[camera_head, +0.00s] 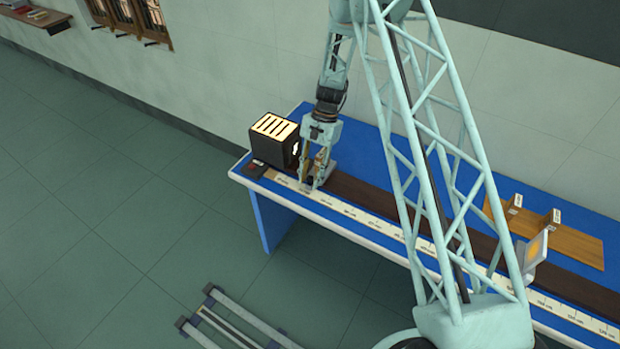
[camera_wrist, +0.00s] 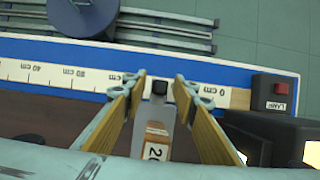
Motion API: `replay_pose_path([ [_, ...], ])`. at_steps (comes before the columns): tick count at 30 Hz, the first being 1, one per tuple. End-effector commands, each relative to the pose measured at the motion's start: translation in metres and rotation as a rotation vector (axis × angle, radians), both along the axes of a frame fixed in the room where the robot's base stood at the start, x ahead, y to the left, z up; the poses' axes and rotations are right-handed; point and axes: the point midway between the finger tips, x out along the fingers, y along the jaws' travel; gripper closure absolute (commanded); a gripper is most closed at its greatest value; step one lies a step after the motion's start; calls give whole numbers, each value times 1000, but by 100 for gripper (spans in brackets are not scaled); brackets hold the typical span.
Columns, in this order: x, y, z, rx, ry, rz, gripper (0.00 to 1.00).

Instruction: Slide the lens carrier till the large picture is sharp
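The lens carrier (camera_wrist: 155,144), a grey piece with a black knob and a wooden block marked "20", stands between my fingers in the wrist view. My gripper (camera_wrist: 159,82) is open around it, with a gap visible on both sides. In the head view my gripper (camera_head: 316,182) is low over the rail (camera_head: 365,199), close to the lamp box (camera_head: 274,142); it mostly hides the carrier. The lens itself cannot be made out. The screen (camera_head: 534,253) stands far along the rail to the right, with an orange-lit patch whose sharpness I cannot tell.
The blue bench (camera_head: 267,213) has a centimetre scale (camera_head: 349,211) along its front edge. A red lamp switch (camera_wrist: 281,89) sits beside the lamp box. A wooden stand (camera_head: 565,243) with labelled uprights is behind the rail. The rail between carrier and screen looks clear.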

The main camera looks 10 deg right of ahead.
Motion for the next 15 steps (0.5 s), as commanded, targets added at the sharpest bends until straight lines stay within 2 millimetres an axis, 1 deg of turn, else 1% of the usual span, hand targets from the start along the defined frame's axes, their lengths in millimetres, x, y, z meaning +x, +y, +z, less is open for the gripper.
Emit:
replay_pose_path([
  [2, 0, 0, 0, 0, 0, 0, 74],
  [10, 0, 0, 0, 0, 0, 0, 98],
  [11, 0, 0, 0, 0, 0, 0, 100],
  [15, 0, 0, 0, 0, 0, 0, 100],
])
